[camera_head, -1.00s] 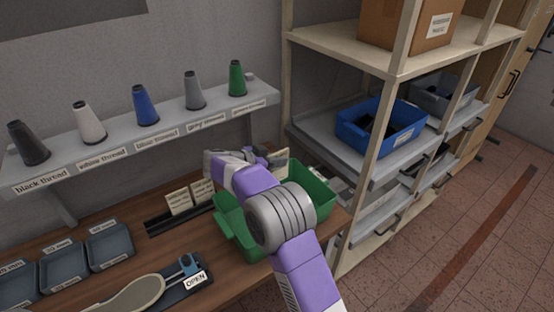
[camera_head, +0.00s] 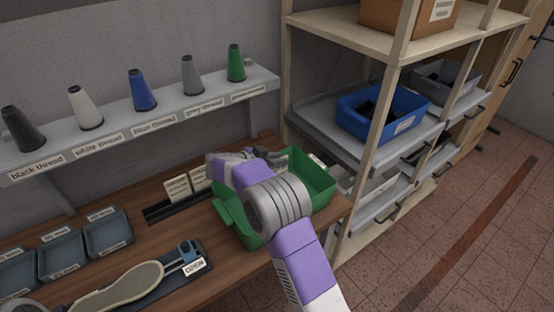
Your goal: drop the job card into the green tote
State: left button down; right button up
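The green tote (camera_head: 316,187) stands at the right end of the wooden bench, partly covered by my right arm. I cannot make out a job card in the gripper, and most of the tote's floor is hidden. Pale cards (camera_head: 177,188) stand in a dark rack left of the tote.
A shelf of labelled thread cones (camera_head: 142,92) runs along the wall. Blue-grey trays (camera_head: 107,232) and a shoe last (camera_head: 125,285) lie on the bench at the left. A shelving rack with a blue bin (camera_head: 393,118) stands close on the right.

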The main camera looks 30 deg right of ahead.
jog(key=shift+o, duration=1.3)
jog(key=shift+a, duration=0.1)
jog(key=v, duration=0.7)
jog(key=shift+a, duration=0.2)
jog(key=shift+r, duration=0.15)
